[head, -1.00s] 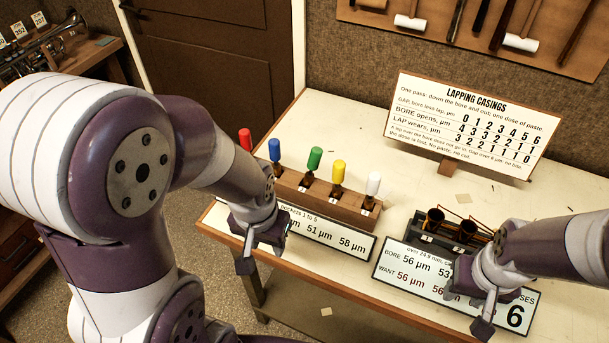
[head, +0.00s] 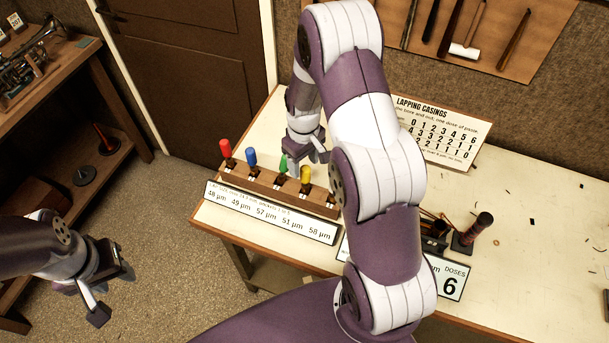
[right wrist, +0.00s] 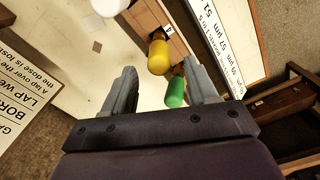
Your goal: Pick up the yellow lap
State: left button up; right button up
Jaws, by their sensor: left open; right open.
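The yellow lap (head: 306,174) stands upright in the wooden rack (head: 262,187), right of the green lap (head: 283,165). My right gripper (head: 308,158) is open and empty, above and behind the rack near the green and yellow laps. In the right wrist view, the yellow lap (right wrist: 158,57) shows between the open fingers (right wrist: 160,70), beyond their tips, with the green lap (right wrist: 175,92) nearer the right finger. My left gripper (head: 113,293) is open and empty over the floor, left of the table.
The red lap (head: 226,149) and blue lap (head: 251,158) stand left of the green one. The white lap (right wrist: 108,7) shows beyond the yellow one in the wrist view; my right arm hides it in the head view. A dark upright tool (head: 475,232) stands at right.

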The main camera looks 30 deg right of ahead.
aim_at(306, 175)
jog(key=f+p, duration=0.1)
jog(key=f, duration=0.2)
jog(key=f+p, duration=0.1)
jog(key=f, duration=0.1)
jog(key=shift+s+p, duration=0.3)
jog(key=shift+p, duration=0.05)
jog(key=shift+w+d+f, duration=0.1)
jog(key=shift+f, duration=0.35)
grip_shut()
jog(key=shift+r, duration=0.1)
